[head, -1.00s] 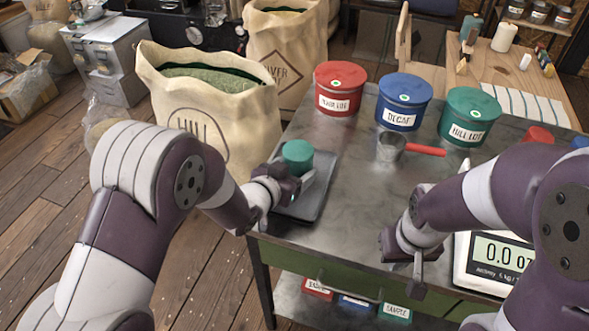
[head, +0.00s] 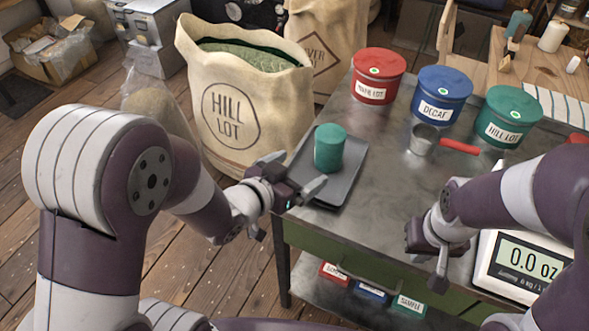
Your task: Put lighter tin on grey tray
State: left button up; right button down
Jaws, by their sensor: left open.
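A green tin (head: 329,148) stands upright on the grey tray (head: 343,186) at the left end of the metal table. My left gripper (head: 294,173) is open at the tray's near left edge, its fingers pointing toward the tin but apart from it. My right gripper (head: 438,268) points down near the table's front edge, left of the scale, with nothing seen in it. Whether its fingers are open is unclear. A small red object (head: 578,139) shows partly at the right edge, behind my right arm; I cannot tell if it is a tin.
Red (head: 377,80), blue (head: 440,97) and green (head: 507,119) lidded tubs line the table's back. A metal scoop (head: 424,139) with a red handle lies before them. A scale (head: 520,262) reads 0.0 oz. A HILL LOT sack (head: 231,114) stands left of the tray.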

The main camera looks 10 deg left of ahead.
pick_arm(q)
jog(key=a+y, duration=0.1)
jog(key=a+f+n+g+y, duration=0.1)
jog(key=a, duration=0.1)
jog(key=a+y, duration=0.1)
jog(key=shift+s+a+f+n+g, duration=0.15)
jog(key=shift+a+f+n+g, duration=0.15)
jog(key=shift+f+g, duration=0.1)
jog(key=s+a+f+n+g+y, duration=0.1)
jog(key=s+a+n+g+y, duration=0.1)
jog(key=s+a+g, duration=0.1)
jog(key=s+a+f+n+g+y, duration=0.1)
jog(key=s+a+n+g+y, duration=0.1)
jog(key=s+a+g, duration=0.2)
jog(key=s+g, duration=0.2)
jog(key=s, duration=0.2)
jog(key=shift+s+f, duration=0.3)
jog(key=shift+f, duration=0.05)
notch_tip(320, 180, up, 5)
jog(key=p, duration=0.5)
jog(key=shift+r, duration=0.15)
pick_arm(e)
notch_tip(320, 180, up, 5)
jog(key=shift+r, duration=0.1)
